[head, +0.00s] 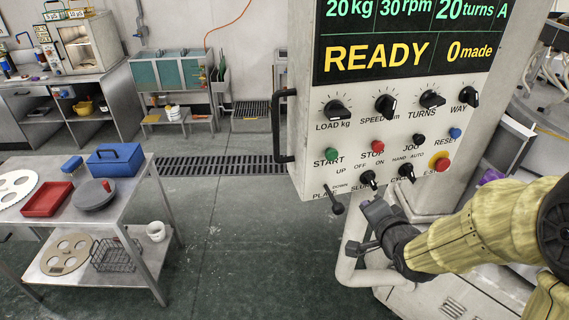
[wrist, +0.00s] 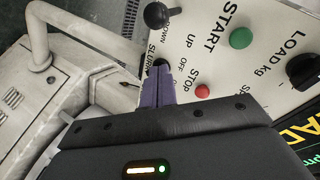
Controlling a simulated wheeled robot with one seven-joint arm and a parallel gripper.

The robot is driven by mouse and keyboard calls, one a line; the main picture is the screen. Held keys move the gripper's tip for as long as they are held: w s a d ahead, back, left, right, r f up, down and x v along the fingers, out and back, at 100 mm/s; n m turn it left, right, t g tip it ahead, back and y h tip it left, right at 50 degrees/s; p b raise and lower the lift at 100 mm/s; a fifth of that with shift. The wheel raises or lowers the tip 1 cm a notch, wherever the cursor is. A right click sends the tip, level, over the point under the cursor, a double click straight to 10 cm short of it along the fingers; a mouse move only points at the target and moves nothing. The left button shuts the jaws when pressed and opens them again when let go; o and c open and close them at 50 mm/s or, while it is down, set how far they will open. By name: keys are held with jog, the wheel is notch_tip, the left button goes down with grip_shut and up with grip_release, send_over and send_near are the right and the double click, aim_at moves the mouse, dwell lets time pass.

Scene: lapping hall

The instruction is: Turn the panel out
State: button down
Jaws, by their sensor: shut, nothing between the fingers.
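The white control panel (head: 400,150) stands at the upper right in the head view, its face with knobs and buttons toward me. Its display (head: 400,40) reads READY and 0 made. A black vertical handle (head: 285,125) runs along the panel's left edge, clear of my gripper. My gripper (head: 372,208) is shut and empty, just below the panel's lower edge. In the wrist view my gripper (wrist: 158,80) has its purple-grey fingers together beside the slurry switch and the red stop button (wrist: 202,91). I cannot tell whether they touch the panel.
A grey pipe arm (head: 350,250) and the machine body (head: 440,285) lie under the panel. A steel table (head: 130,235) with a red tray (head: 48,199) and blue toolbox (head: 115,160) stands at the left. The green floor (head: 250,230) between is clear.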

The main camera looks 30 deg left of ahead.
jog(key=s+a+r+m+y, duration=0.1)
jog(key=s+a+y, duration=0.1)
jog(key=a, duration=0.4)
jog(key=s+a+r+m+y+b, duration=0.1)
jog(key=s+a+r+y, duration=0.1)
jog(key=a+y, duration=0.3)
jog(key=shift+s+a+r+g, duration=0.3)
jog(key=shift+a, duration=0.55)
jog(key=p, duration=0.6)
send_near(277, 152)
jog(key=x, duration=0.6)
jog(key=shift+w+d+r, duration=0.15)
jog(key=shift+d, duration=0.05)
jog(key=shift+w+a, duration=0.15)
jog(key=shift+a, duration=0.4)
jog(key=shift+d, duration=0.1)
